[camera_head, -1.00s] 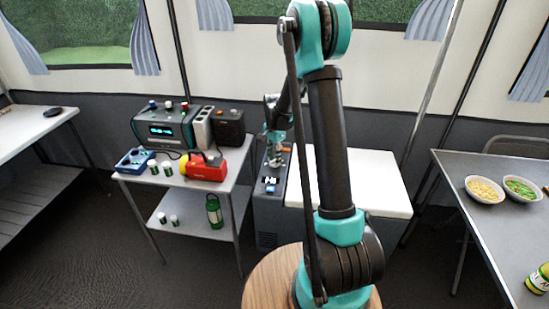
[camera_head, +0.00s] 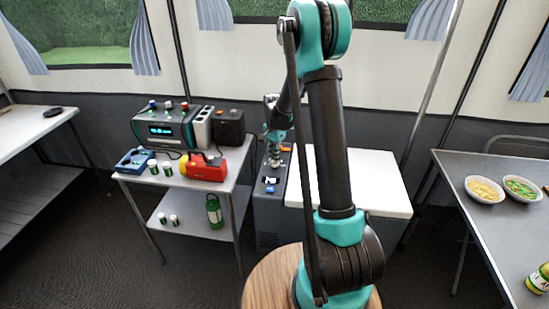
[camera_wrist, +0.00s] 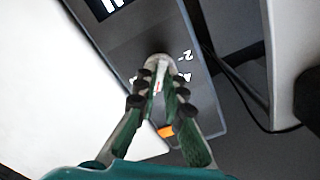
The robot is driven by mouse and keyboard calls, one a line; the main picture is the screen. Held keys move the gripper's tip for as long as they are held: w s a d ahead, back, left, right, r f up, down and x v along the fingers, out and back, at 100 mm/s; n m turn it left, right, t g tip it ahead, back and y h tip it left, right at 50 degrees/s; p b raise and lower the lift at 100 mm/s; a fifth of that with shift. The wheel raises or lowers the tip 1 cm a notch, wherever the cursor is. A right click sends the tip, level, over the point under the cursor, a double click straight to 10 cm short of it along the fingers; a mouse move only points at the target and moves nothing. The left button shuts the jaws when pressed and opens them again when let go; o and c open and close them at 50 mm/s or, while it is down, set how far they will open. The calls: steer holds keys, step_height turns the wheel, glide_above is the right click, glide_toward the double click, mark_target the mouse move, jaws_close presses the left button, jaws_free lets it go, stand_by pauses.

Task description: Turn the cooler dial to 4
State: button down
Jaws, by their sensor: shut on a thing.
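The cooler's dark control panel (camera_wrist: 122,33) shows in the wrist view, with a pale round dial (camera_wrist: 158,60) that has a red mark on its face. My gripper (camera_wrist: 158,72) is shut on the dial, its two fingertips at the dial's sides. A printed "2" shows just right of the dial; other markings are partly hidden by the fingers. In the head view the cooler (camera_head: 355,180) has a white lid and the panel on its left side, with my gripper (camera_head: 276,157) down over that panel.
Left of the cooler stands a table (camera_head: 222,180) with a red and yellow flashlight (camera_head: 205,167), a radio-like device (camera_head: 163,128) and small bottles. A table (camera_head: 480,225) with two bowls is at the right.

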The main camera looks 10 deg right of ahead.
steer(key=n, duration=0.8)
steer(key=shift+n, duration=0.3)
steer(key=n, duration=0.4)
steer(key=shift+n, duration=1.9)
steer(key=c, duration=1.6)
jaws_free()
